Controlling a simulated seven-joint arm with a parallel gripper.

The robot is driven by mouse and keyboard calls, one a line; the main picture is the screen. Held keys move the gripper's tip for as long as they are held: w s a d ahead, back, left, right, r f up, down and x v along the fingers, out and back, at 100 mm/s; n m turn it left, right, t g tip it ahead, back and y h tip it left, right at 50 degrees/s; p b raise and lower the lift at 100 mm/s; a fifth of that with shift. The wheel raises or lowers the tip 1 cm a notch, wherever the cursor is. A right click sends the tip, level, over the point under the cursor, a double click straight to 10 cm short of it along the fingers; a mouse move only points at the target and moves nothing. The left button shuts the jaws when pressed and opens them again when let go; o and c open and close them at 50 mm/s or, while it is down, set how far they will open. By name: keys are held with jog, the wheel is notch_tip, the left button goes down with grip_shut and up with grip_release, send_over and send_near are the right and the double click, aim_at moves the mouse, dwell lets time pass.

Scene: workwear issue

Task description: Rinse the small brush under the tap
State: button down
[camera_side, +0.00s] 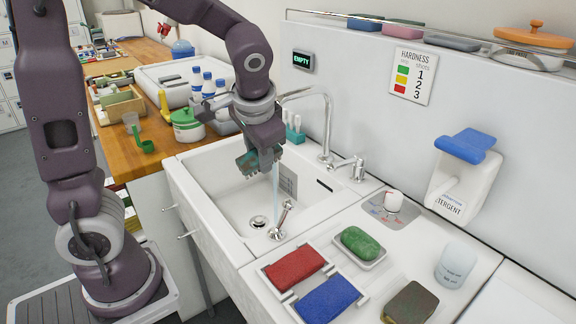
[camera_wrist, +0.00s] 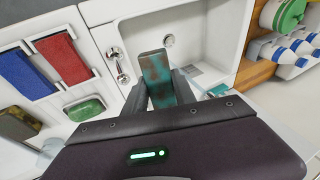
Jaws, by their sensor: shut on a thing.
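My gripper (camera_side: 262,160) is over the white sink basin (camera_side: 222,196), shut on a teal block with brown blotches, which I take to be the small brush (camera_wrist: 156,78). It points down between the two fingers in the wrist view; I cannot make out bristles. In the side view it is small and partly hidden by the fingers. The chrome tap (camera_side: 326,125) arches from behind toward my gripper. A pale blue water stream (camera_side: 276,185) falls into the basin close beside the gripper; I cannot tell whether it touches the brush.
Bottles and a green-lidded pot (camera_side: 187,126) stand left.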

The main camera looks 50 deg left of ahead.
notch_tip(320, 180, down, 11)
jog(key=w+a+f, duration=0.3)
jog(key=w+a, duration=0.4)
jog(key=a, duration=0.4)
jog(key=shift+w+a+t+y, duration=0.2)
jog(key=shift+w+t+y, duration=0.1)
jog(key=shift+w+y, duration=0.1)
dwell(0.4)
jog(key=shift+w+d, duration=0.15)
jog(key=shift+d, duration=0.45)
jog(key=shift+a, duration=0.15)
jog(key=shift+a, duration=0.45)
jog(key=shift+d, duration=0.1)
jog(key=shift+d, duration=0.45)
